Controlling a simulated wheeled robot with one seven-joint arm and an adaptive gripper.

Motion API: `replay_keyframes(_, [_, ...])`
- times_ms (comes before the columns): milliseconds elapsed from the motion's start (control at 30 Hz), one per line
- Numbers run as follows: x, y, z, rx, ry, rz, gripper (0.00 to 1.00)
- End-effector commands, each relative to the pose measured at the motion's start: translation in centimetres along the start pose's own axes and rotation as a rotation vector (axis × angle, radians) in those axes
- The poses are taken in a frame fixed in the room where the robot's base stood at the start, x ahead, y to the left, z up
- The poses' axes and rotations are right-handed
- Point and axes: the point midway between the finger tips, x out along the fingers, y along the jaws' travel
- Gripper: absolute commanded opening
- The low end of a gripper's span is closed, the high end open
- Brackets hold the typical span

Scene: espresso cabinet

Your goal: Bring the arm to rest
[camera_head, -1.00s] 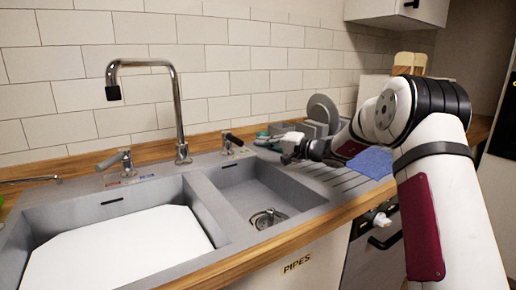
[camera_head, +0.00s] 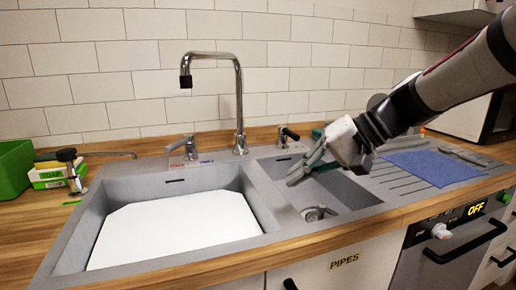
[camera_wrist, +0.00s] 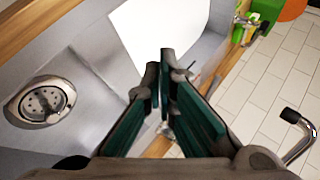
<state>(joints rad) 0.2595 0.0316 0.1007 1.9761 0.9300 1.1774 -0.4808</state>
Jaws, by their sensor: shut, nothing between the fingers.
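My gripper (camera_head: 297,178) is shut and empty. In the head view it hangs over the small right basin (camera_head: 345,190), reaching in from the right and pointing left and down. In the wrist view its two dark green fingers (camera_wrist: 166,62) come together at the tips. My arm enters from the upper right of the head view and hides part of the counter and wall behind it.
The chrome faucet (camera_head: 239,100) stands behind the sink, left of my gripper. A white board (camera_head: 175,228) lies in the large basin. A blue cloth (camera_head: 430,167) lies on the drainboard. Green soap boxes (camera_head: 50,175) stand at left. A tiled wall (camera_head: 120,60) closes the back.

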Motion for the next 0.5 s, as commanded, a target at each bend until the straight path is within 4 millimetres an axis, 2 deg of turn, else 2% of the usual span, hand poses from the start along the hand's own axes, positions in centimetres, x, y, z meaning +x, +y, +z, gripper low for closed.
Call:
replay_keyframes(33, [-0.5, -0.1, 2.9, -0.017, -0.029, 0.055, 0.0])
replay_keyframes(100, [-1.2, 0.4, 6.6, -0.029, -0.069, 0.135, 0.0])
replay_keyframes(300, [-3.7, 3.3, 16.4, -0.054, -0.149, 0.372, 0.0])
replay_keyframes(400, [-5.1, 5.4, 20.6, -0.063, -0.168, 0.486, 0.0])
replay_keyframes(500, [-6.3, 7.4, 23.8, -0.068, -0.176, 0.583, 0.0])
